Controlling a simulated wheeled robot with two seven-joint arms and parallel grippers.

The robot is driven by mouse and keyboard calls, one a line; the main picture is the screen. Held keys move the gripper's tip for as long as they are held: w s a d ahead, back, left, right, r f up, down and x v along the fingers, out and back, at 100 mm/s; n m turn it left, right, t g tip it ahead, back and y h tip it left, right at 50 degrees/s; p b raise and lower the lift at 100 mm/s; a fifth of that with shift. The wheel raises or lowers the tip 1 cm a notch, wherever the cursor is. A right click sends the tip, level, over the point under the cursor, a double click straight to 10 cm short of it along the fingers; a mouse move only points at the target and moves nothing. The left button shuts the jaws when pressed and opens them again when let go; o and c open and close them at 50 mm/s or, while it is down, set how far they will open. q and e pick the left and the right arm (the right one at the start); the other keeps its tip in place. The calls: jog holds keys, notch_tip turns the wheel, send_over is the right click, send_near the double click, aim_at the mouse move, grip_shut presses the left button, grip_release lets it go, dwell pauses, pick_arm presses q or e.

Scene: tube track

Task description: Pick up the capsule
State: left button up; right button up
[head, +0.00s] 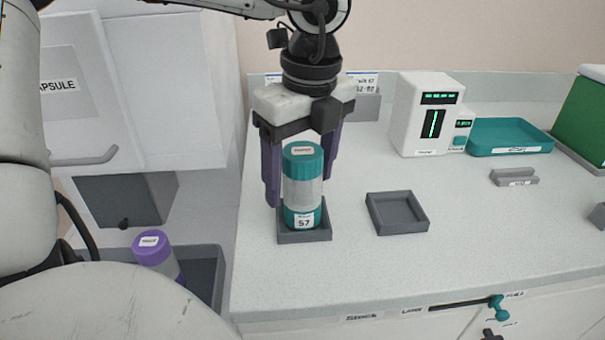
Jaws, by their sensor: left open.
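The capsule (302,190) is a clear cylinder with teal ends and a label reading 57. It stands upright in a small grey square tray (290,238) on the counter. My left gripper (302,180) points down over it from above. Its purple fingers are open, one to the left of the capsule and one to the right and partly behind it. I cannot tell whether either finger touches the capsule. My right gripper is not in view.
An empty grey tray (398,213) lies to the right on the counter (400,270). Behind stand a white device (424,115) and a teal tray (508,137). A purple-capped capsule (154,250) sits in a grey bin (205,275) at lower left. The counter's front right is clear.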

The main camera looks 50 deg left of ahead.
pick_arm(q)
jog(key=c, duration=1.3)
notch_tip(320, 180, up, 10)
jog(key=shift+r+p, duration=0.1)
jog(key=shift+p, duration=0.2)
